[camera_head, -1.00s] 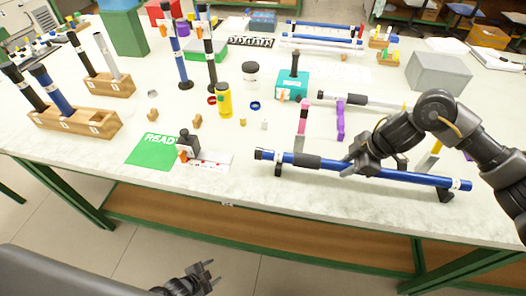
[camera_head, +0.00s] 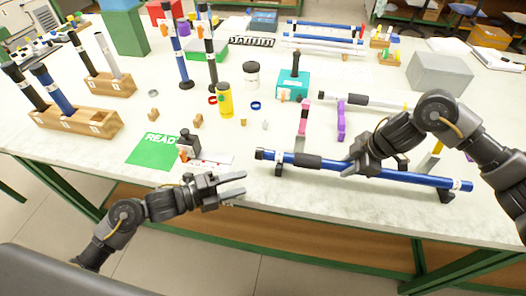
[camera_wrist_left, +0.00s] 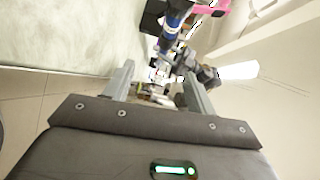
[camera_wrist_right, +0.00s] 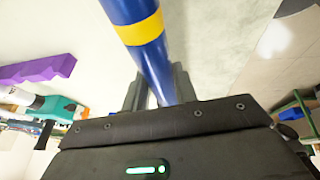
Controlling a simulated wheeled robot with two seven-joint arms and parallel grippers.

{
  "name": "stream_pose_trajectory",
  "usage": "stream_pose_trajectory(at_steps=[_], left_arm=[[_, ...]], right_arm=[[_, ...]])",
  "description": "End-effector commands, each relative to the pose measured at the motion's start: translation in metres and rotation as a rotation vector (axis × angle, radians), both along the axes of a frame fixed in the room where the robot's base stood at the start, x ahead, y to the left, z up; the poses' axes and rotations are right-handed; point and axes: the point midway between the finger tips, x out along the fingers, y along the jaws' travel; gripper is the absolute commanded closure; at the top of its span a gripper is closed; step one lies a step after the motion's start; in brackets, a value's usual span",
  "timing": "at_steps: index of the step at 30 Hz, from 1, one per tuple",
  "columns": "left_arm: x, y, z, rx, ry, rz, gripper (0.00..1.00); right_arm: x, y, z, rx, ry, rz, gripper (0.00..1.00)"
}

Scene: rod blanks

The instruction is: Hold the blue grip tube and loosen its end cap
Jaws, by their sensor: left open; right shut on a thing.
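The blue grip tube (camera_head: 340,166) lies level along the front right of the table on low black stands, with a black grip sleeve (camera_head: 308,161) on its left part. Its dark end cap (camera_head: 259,154) is at the left end. My right gripper (camera_head: 362,166) is shut on the tube right of the sleeve; the tube with a yellow band (camera_wrist_right: 140,30) runs between its fingers in the right wrist view. My left gripper (camera_head: 241,184) is open and empty by the front edge, below and left of the cap. The tube's blue end part (camera_wrist_left: 174,18) shows ahead of its fingers.
A green READY mat (camera_head: 155,150) with a black object lies left of the tube. A pink upright piece (camera_head: 303,117) and a purple piece (camera_head: 341,122) stand behind the tube. A yellow bottle (camera_head: 224,100) and small loose parts sit mid-table. The table's front edge is close.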

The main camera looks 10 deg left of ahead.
Motion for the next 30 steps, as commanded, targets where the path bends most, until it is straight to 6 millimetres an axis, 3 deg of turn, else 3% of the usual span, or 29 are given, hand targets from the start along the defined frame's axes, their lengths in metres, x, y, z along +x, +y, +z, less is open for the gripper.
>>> stream_pose_trajectory(at_steps=[3,6,14,20,30], left_arm=[[0.028,0.02,0.01,-0.013,0.085,0.094,0.44],[0.041,0.03,0.015,-0.027,0.133,0.146,0.44],[0.051,0.036,0.017,-0.039,0.165,0.184,0.44],[0.066,0.02,0.014,-0.044,0.163,0.182,0.44],[0.111,-0.026,0.001,-0.042,0.164,0.181,0.44]], right_arm=[[0.0,0.0,0.0,0.0,-0.001,0.0,0.96],[0.0,0.0,0.0,0.0,-0.001,-0.001,0.96],[0.0,0.0,0.0,0.0,-0.001,-0.001,0.96],[0.0,0.0,0.0,0.0,-0.001,0.0,0.96],[0.0,0.0,0.0,0.0,-0.001,0.0,0.96]])
